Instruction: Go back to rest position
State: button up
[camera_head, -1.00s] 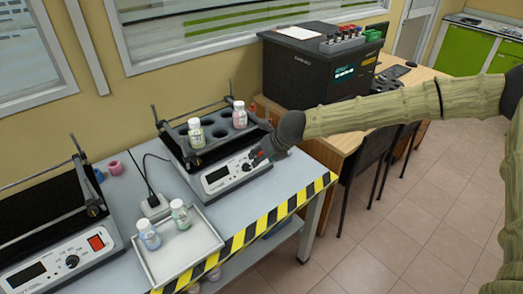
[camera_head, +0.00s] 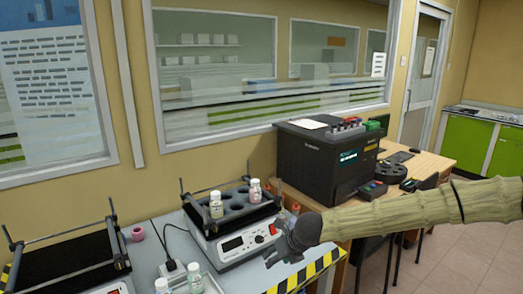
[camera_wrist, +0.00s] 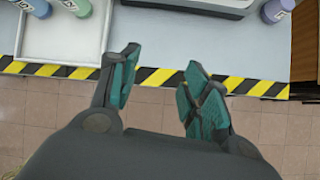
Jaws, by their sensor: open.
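My gripper (camera_wrist: 158,92) is open and empty in the wrist view, its two teal-padded fingers apart over the table's striped front edge and the floor. In the head view my gripper (camera_head: 276,256) hangs in front of the heater block (camera_head: 234,240), near its control panel, at the end of my arm. The gripper's fingertips are small and dark there.
A white tray (camera_wrist: 62,45) with bottles lies on the grey table (camera_wrist: 262,60). A second device (camera_head: 70,268) stands at left. A black analyser (camera_head: 318,160) sits on a wooden desk (camera_head: 436,165) at right, with chairs below. Open floor (camera_head: 480,225) lies at far right.

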jog(key=s+d+f+n+g+h, duration=0.2)
jog(key=s+f+n, duration=1.1)
jog(key=s+f, duration=0.85)
jog(key=s+d+f+n+g, duration=0.1)
jog(key=s+d+f+n, duration=0.1)
jog(key=s+d+n, duration=0.3)
jog(key=s+d+f+n+g+h, duration=0.1)
jog(key=s+d+f+n, duration=0.2)
jog(key=s, duration=0.9)
jog(key=s+d+f+n+g+h, duration=0.1)
jog(key=s+d+f+n, duration=0.2)
jog(key=s+d+n, duration=0.5)
jog(key=shift+s+f+n, duration=0.2)
jog(key=shift+f+n, duration=0.05)
jog(key=shift+n, duration=0.45)
jog(key=shift+w+a, duration=0.1)
jog(key=shift+c, duration=0.3)
